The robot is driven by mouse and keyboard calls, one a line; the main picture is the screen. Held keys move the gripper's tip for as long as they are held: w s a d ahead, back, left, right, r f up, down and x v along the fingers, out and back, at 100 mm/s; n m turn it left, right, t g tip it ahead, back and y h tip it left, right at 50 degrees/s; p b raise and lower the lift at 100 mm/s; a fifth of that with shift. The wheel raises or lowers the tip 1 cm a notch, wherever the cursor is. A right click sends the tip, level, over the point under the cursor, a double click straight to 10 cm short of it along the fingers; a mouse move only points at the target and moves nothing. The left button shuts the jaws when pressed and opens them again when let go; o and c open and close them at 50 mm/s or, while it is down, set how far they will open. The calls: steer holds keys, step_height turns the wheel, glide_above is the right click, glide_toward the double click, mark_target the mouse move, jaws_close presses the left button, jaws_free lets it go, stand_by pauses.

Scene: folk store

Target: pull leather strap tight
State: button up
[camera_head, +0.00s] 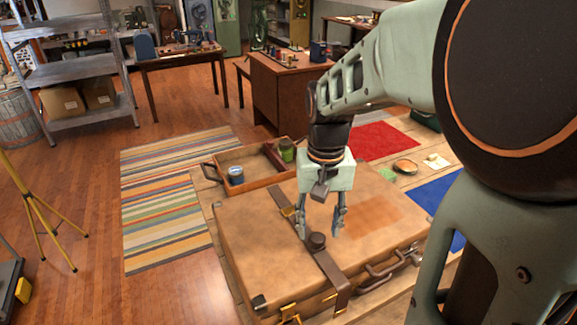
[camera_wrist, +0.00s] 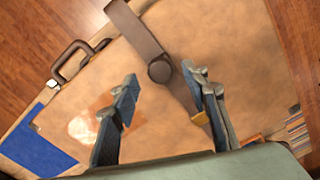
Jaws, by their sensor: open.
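A tan leather suitcase (camera_head: 245,235) lies flat, and its lid fills much of the wrist view (camera_wrist: 240,60). A dark brown leather strap (camera_head: 330,270) runs across the lid and hangs over the front edge; it also shows in the wrist view (camera_wrist: 133,25). A round dark knob-like piece (camera_head: 317,241) sits on the strap, also in the wrist view (camera_wrist: 159,71). A brass fitting (camera_head: 288,211) lies by the strap's far part. My gripper (camera_head: 320,234) points down above the lid, open and empty. In the wrist view the knob appears between its fingertips (camera_wrist: 160,79); contact cannot be told.
A wooden tray (camera_head: 222,158) with a blue tin (camera_head: 236,175) and a green jar (camera_head: 287,150) stands just behind the suitcase. A carry handle (camera_head: 385,267) sticks out at the front. Red cloth (camera_head: 380,142) and blue cloth (camera_head: 437,198) lie to the right.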

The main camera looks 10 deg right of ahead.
steer(key=shift+f, duration=1.2)
jaws_close()
